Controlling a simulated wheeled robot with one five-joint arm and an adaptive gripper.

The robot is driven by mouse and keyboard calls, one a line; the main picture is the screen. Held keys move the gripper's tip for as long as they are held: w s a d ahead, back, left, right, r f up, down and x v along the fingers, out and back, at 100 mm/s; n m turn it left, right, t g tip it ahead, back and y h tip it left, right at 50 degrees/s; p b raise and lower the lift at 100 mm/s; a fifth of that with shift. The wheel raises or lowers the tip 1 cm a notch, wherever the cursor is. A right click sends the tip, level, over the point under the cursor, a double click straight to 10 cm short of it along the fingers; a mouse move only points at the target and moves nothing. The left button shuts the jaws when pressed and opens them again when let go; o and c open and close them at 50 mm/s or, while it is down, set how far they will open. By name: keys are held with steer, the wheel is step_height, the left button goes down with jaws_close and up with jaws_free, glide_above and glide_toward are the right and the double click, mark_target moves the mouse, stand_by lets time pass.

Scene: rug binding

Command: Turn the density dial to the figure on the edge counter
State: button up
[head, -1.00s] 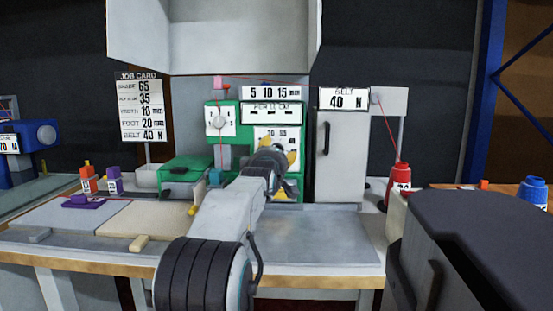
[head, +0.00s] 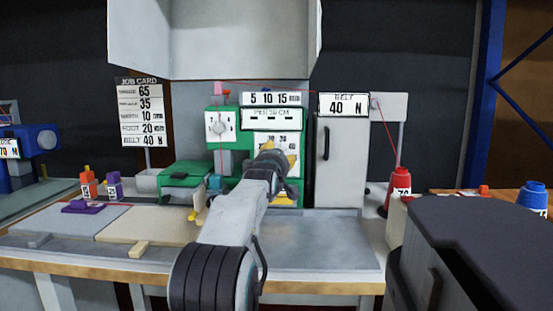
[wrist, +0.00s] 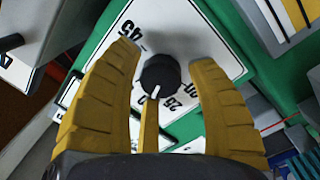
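The density dial (wrist: 159,75) is a round black knob with a white pointer line, on a white figure plate (wrist: 190,30) on the green machine. Figures 45, 20 and 25 partly show around it; the pointer slants to the lower part of the wrist view. My gripper (wrist: 166,56) is open, with one yellow finger on each side of the knob; contact cannot be told. In the head view, my gripper (head: 267,148) hides the knob and covers part of the plate (head: 285,140). The counter marked per 10 cm (head: 272,118) shows only dashes.
A job card (head: 141,112) stands at the left, listing 65, 35, 10, 20 and 40. A belt display (head: 344,104) reads 40 N. A red thread cone (head: 400,184) stands right of the grey cabinet (head: 341,160). The right front bench top (head: 320,245) is clear.

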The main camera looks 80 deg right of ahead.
steer(key=c, duration=0.9)
steer(key=m+p, duration=0.2)
steer(key=m, duration=0.1)
steer(key=shift+w+f+m+y+p, duration=0.1)
steer(key=shift+m+y+p, duration=0.55)
steer(key=shift+m, duration=1.65)
steer(key=shift+h+p, duration=0.25)
steer(key=shift+p, duration=0.05)
steer(key=o, duration=1.2)
